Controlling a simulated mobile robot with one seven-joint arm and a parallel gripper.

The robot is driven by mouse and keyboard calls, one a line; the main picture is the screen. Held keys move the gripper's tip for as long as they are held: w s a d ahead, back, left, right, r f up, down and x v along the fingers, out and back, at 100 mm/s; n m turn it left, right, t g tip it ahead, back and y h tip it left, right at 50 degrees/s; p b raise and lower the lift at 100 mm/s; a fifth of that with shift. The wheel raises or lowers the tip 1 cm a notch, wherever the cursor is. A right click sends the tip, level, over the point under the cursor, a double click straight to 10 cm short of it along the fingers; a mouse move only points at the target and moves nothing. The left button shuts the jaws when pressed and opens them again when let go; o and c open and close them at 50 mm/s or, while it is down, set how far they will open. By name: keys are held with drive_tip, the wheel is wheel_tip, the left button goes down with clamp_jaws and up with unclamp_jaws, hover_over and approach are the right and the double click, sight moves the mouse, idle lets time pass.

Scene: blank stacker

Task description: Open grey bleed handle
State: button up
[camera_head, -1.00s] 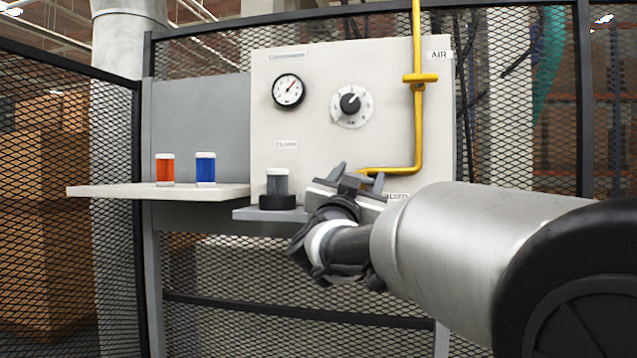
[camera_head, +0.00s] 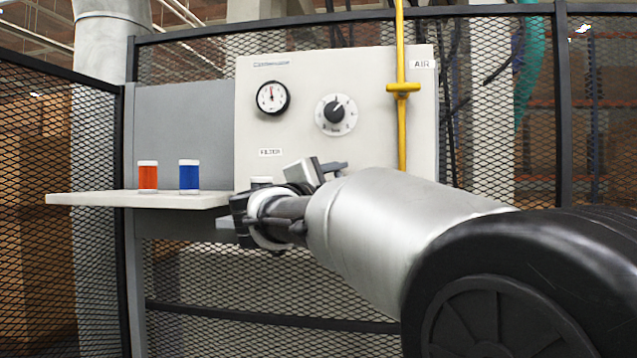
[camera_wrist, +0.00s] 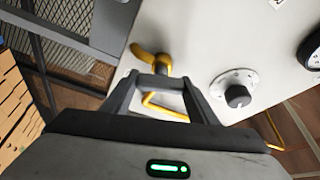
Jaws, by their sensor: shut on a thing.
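My gripper (camera_head: 322,169) is at the lower part of the white panel (camera_head: 300,80), to the right of the filter label. In the wrist view its two dark fingers (camera_wrist: 160,78) close in on a small grey piece in front of the yellow pipe's bent end (camera_wrist: 147,59). This piece seems to be the grey bleed handle (camera_wrist: 161,82); the gripper is shut on it. In the head view the handle is mostly hidden by my gripper and wrist, so its exact angle cannot be told.
The gauge (camera_head: 272,97) has its needle about straight up. A black knob (camera_head: 335,112) and a yellow pipe with handle (camera_head: 403,87) are on the panel. Orange (camera_head: 148,177) and blue (camera_head: 189,176) cartridges stand on the left shelf (camera_head: 100,200). A grey filter (camera_head: 261,182) is mostly hidden behind my wrist.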

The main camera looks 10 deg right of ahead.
drive_tip(key=shift+m+g+y+p, duration=0.3)
drive_tip(key=shift+m+g+p, duration=0.45)
drive_tip(key=shift+m, duration=1.25)
drive_tip(key=o, duration=1)
drive_tip(key=shift+o, duration=0.2)
drive_tip(key=b+v, duration=0.2)
drive_tip(key=v, duration=1.5)
drive_tip(key=shift+s, duration=0.2)
drive_tip(key=shift+r, duration=0.1)
